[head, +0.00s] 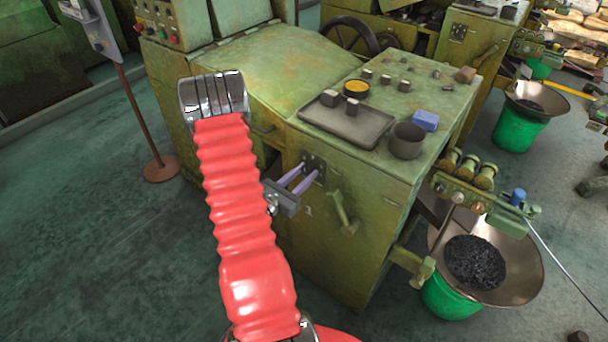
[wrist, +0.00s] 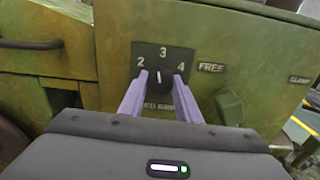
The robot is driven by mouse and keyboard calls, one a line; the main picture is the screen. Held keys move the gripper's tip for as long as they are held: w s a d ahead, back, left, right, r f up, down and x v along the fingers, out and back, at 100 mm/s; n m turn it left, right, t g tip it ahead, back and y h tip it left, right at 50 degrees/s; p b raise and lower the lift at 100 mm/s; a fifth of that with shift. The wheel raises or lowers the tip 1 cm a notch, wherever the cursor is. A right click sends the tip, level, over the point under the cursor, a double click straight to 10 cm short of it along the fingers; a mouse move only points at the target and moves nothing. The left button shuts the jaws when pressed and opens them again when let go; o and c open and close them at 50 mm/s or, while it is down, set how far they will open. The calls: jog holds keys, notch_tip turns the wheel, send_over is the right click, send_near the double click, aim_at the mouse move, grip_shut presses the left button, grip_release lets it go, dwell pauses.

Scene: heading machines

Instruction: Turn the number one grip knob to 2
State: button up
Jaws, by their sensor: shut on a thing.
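The grip knob (wrist: 159,79) is a black dial on a dark plate marked 2, 3 and 4 in the wrist view. Its white pointer line stands about upright, toward the 3. The knob's plate (head: 318,162) shows in the head view on the front of a green machine (head: 290,238) marked 1. My gripper (wrist: 160,75) has its two pale purple fingers on either side of the knob, shut on it. In the head view my gripper (head: 306,176) reaches the plate from the left, and the knob itself is hard to make out.
A lever handle (head: 343,212) sticks out right of the knob. A FREE label (wrist: 210,67) is right of the dial. The floor at left is mostly clear.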

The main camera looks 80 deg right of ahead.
jog(key=n, duration=0.4)
jog(key=shift+n, duration=0.3)
jog(key=n, duration=0.4)
jog(key=shift+n, duration=0.3)
jog(key=o, duration=1.1)
jog(key=shift+c, duration=0.2)
jog(key=v, duration=1.3)
jog(key=shift+w+a, duration=0.2)
jog(key=shift+a, duration=0.15)
